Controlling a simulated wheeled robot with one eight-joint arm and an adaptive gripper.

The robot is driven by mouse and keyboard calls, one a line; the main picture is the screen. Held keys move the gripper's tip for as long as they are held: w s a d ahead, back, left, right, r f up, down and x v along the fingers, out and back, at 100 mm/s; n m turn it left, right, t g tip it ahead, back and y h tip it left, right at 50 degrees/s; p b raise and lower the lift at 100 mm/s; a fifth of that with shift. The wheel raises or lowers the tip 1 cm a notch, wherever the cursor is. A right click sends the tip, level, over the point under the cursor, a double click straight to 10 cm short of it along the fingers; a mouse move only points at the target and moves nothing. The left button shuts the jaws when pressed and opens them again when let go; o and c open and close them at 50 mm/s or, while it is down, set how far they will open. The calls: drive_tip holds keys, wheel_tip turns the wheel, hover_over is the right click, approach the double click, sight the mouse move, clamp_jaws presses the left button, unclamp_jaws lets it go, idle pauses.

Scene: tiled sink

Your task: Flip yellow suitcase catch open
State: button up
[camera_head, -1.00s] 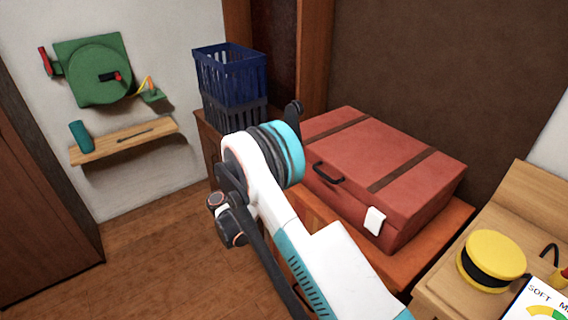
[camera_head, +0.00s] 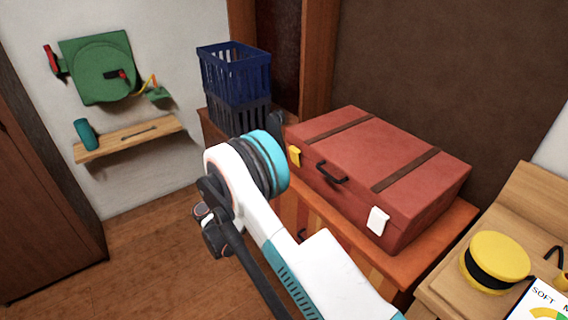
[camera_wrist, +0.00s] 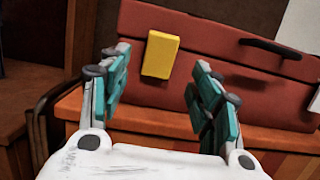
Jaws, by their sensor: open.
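The red suitcase (camera_head: 375,172) lies flat and closed on an orange-brown wooden cabinet. Its yellow catch (camera_head: 294,156) is on the front face near the left end, and a white catch (camera_head: 378,221) is near the right end. A dark handle (camera_head: 331,172) sits between them. In the wrist view the yellow catch (camera_wrist: 160,55) lies flat against the suitcase front (camera_wrist: 205,60), ahead of my gripper (camera_wrist: 150,80). My gripper's two teal-padded fingers are spread apart, with the catch showing between and beyond them. Nothing is held. My arm hides the fingers in the head view.
Blue and black crates (camera_head: 235,85) stand left of the suitcase. A wooden counter with a yellow round object (camera_head: 497,262) is at the right. A wall shelf (camera_head: 130,138) and green reel (camera_head: 100,68) are at left. Floor is open at lower left.

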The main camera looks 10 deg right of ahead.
drive_tip(key=v, duration=0.6)
idle(0.3)
